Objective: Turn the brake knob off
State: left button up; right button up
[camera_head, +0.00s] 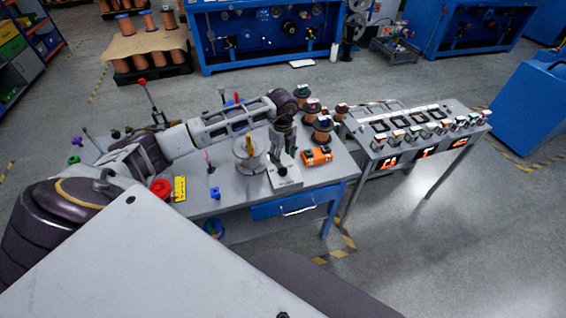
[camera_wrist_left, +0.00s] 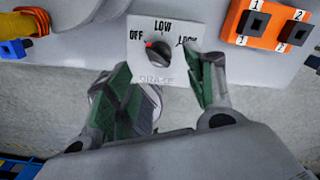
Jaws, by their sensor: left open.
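The brake panel (camera_wrist_left: 180,25) is a light plate marked OFF, LOW, LOCK and BRAKE in the left wrist view. It also shows at the front of the workbench in the head view (camera_head: 287,183). Its dark round knob (camera_wrist_left: 155,60) carries a small red mark toward the upper left, on the OFF side; its exact setting is hard to tell. My left gripper (camera_wrist_left: 167,88) is open, its green-padded fingers on either side of the knob's lower part. In the head view the left gripper (camera_head: 283,157) points down just above the panel. I cannot tell whether it touches the knob.
An orange block with numbered switches (camera_head: 317,156) lies right of the panel, and a metal drum (camera_head: 249,160) stands left of it. Copper spools (camera_head: 322,130) stand behind. A second table with several small devices (camera_head: 420,125) is at the right.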

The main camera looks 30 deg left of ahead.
aim_at(283, 167)
pick_arm(q)
jog(key=shift+r, duration=2.45)
